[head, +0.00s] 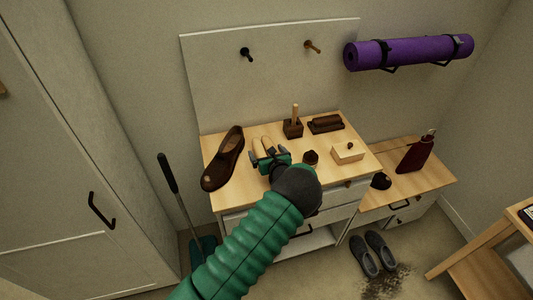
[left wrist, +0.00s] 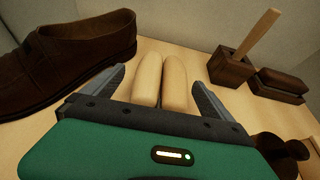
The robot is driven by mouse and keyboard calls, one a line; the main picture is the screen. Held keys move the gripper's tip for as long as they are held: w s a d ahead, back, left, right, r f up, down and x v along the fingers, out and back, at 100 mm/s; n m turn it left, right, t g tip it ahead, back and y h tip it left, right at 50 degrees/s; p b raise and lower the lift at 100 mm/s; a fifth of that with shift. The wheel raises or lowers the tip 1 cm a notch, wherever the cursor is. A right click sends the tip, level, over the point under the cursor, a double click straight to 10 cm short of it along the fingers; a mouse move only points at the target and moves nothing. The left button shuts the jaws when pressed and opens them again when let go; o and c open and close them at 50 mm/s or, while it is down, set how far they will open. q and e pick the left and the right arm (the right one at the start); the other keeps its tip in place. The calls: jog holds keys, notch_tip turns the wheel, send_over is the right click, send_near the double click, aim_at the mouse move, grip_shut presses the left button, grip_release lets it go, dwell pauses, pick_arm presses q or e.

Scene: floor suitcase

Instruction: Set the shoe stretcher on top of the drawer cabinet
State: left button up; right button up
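The shoe stretcher (head: 268,144) is a pair of pale, rounded wooden pieces. It appears to rest on the light wood top of the drawer cabinet (head: 222,190). In the left wrist view the stretcher (left wrist: 161,80) shows between the two grey fingers of my left gripper (left wrist: 158,78). The fingers are spread, with a gap on each side of the wood. In the head view my left gripper (head: 268,156) is low over the cabinet top. The stretcher's near end is hidden behind the gripper body. My right gripper is in neither view.
On the cabinet top, a brown shoe (head: 224,160) lies left of the gripper. A brush holder (head: 293,127), a dark brush (head: 326,123), a small round jar (head: 310,158) and a pale box (head: 347,152) stand right. A pegboard panel (head: 270,70) rises behind.

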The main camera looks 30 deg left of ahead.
pick_arm(q)
jog(key=d, duration=0.2)
jog(key=d+r, duration=0.1)
jog(key=d, duration=0.1)
jog(key=shift+s+d, duration=0.15)
jog(key=shift+s, duration=0.05)
jog(key=v, duration=0.4)
jog(key=s+a+v, duration=0.1)
jog(key=v, duration=0.1)
jog(key=shift+s+d+r, duration=0.25)
jog(key=shift+s+r, duration=0.05)
jog(key=v, duration=0.2)
jog(key=shift+s+d+r, duration=0.1)
jog(key=shift+d, duration=0.15)
jog(key=s+d+n+g+h, duration=0.25)
jog(key=s+n+g, duration=0.45)
jog(key=s+n, duration=0.75)
jog(key=s+d+r+n+h, duration=0.3)
jog(key=s+d+n+h, duration=0.4)
jog(key=s+d+n, duration=0.3)
jog(key=shift+d+r+n+t+h, duration=0.15)
jog(key=shift+r+n+t+h, duration=0.2)
jog(key=shift+n, duration=0.4)
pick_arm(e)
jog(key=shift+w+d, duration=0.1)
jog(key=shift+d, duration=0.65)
